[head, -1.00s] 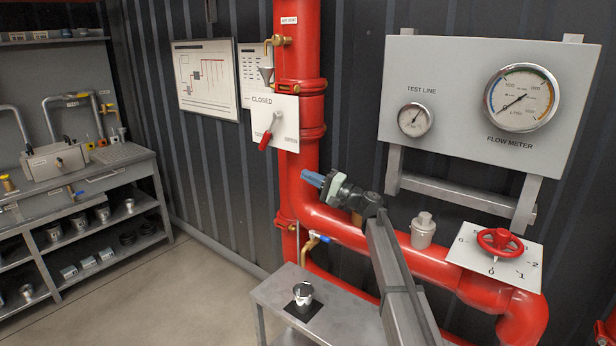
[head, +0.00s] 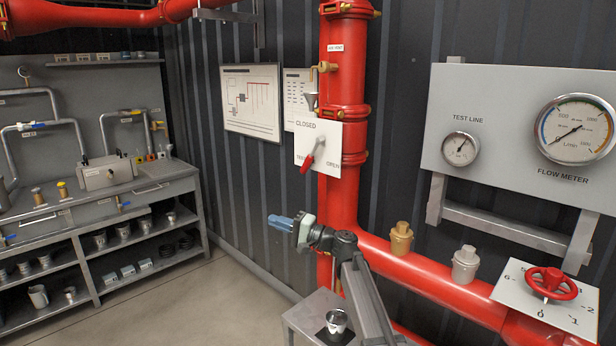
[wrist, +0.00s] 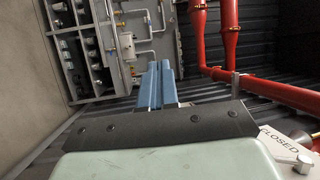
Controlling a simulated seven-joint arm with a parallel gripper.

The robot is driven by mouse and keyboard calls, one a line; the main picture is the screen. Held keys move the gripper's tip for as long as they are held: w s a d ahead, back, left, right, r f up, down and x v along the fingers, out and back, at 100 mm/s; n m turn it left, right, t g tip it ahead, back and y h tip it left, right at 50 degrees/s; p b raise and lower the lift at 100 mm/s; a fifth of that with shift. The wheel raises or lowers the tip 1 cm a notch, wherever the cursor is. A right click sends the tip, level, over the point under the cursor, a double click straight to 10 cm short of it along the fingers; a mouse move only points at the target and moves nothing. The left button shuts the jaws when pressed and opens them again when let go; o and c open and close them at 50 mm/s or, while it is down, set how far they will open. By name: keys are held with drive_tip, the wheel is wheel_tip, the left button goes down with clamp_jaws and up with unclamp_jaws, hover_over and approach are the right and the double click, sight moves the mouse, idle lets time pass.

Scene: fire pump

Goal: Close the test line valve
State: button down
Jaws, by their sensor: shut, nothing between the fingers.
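A white plate (head: 332,158) marked CLOSED at the top, TEST at lower left and OPEN at lower right sits on the vertical red pipe. Its red-handled lever (head: 308,160) slants down and left, towards the TEST mark. Part of the plate also shows at the right edge of the wrist view (wrist: 283,133), with the red handle out of sight there. My gripper (head: 273,221) has blue fingers, shut and empty. It is below and left of the lever, apart from it, pointing left. The fingers (wrist: 161,68) lie together in the wrist view.
A red handwheel (head: 551,284) stands on a numbered plate at right. A TEST LINE gauge (head: 461,149) is on the wall panel. A grey stand with a metal cup (head: 336,321) is below my arm. A workbench (head: 150,190) stands at left. Floor between is clear.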

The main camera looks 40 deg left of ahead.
sight(307, 168)
wheel_tip(307, 168, down, 9)
drive_tip(key=s+t+h, duration=0.3)
drive_tip(key=t, duration=0.4)
drive_tip(key=w+d+r+t, duration=0.5)
drive_tip(key=w+r+t, duration=0.1)
drive_tip(key=w+t, duration=0.45)
wheel_tip(307, 168, up, 7)
drive_tip(key=d+t+y, duration=0.2)
drive_tip(key=t+y, duration=0.1)
drive_tip(key=t, duration=0.1)
drive_tip(key=shift+s+d+r+n+t, duration=0.15)
drive_tip(key=shift+s+d+n+t, duration=0.2)
drive_tip(key=shift+s+d+n, duration=0.1)
drive_tip(key=shift+a, duration=0.1)
drive_tip(key=x, duration=1.4)
drive_tip(key=shift+r, duration=0.1)
